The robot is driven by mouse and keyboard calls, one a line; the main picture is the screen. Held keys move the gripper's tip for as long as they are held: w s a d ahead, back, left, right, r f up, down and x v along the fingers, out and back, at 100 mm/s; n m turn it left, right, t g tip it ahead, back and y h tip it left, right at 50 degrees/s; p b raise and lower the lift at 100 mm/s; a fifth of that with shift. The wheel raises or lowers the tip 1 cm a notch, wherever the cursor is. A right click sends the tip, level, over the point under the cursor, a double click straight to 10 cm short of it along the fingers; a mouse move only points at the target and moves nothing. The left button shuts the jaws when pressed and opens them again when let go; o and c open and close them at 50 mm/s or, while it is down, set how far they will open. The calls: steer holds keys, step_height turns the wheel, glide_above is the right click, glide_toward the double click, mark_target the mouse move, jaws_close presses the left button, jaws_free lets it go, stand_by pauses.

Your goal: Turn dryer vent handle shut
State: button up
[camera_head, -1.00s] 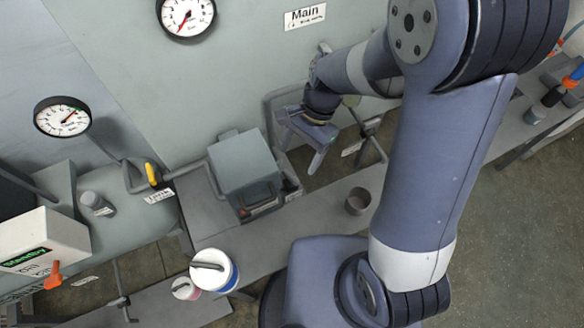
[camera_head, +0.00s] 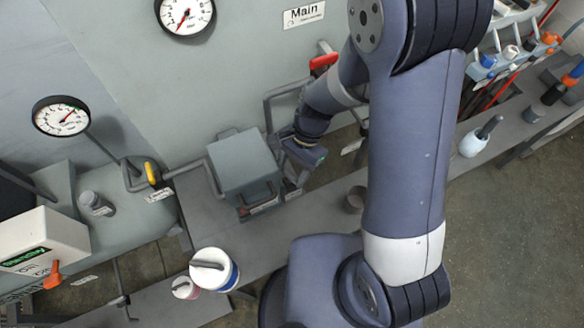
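I cannot tell for sure which handle is the dryer vent handle. A red handle (camera_head: 323,61) sits on the wall pipe below the "Main" label. A yellow handle (camera_head: 151,173) stands on the pipe left of the grey box (camera_head: 241,165). A small label (camera_head: 352,146) is partly visible just right of my gripper; its text is not readable. My gripper (camera_head: 303,158) is low, close to the right side of the grey box. My arm hides what is behind and below it, and the fingers are too foreshortened to show whether they are open.
A gauge (camera_head: 62,116) and a white box with an orange knob (camera_head: 53,274) are at left. A white-and-blue tub (camera_head: 213,270) and a grey cup (camera_head: 354,200) stand on the lower ledge. A white bottle (camera_head: 474,142) and a tool rack (camera_head: 510,52) are at right.

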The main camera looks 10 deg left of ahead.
steer(key=c, duration=0.5)
steer(key=m+t+y, duration=0.1)
steer(key=m, duration=0.3)
steer(key=shift+s+m, duration=0.1)
steer(key=shift+m, duration=0.2)
steer(key=o, duration=1)
steer(key=shift+c, duration=0.2)
steer(key=shift+d, duration=0.1)
steer(key=v, duration=1)
steer(key=shift+d+r+p, duration=0.2)
steer(key=shift+r+p, duration=0.1)
steer(key=shift+r, duration=0.05)
steer(key=shift+f, duration=0.1)
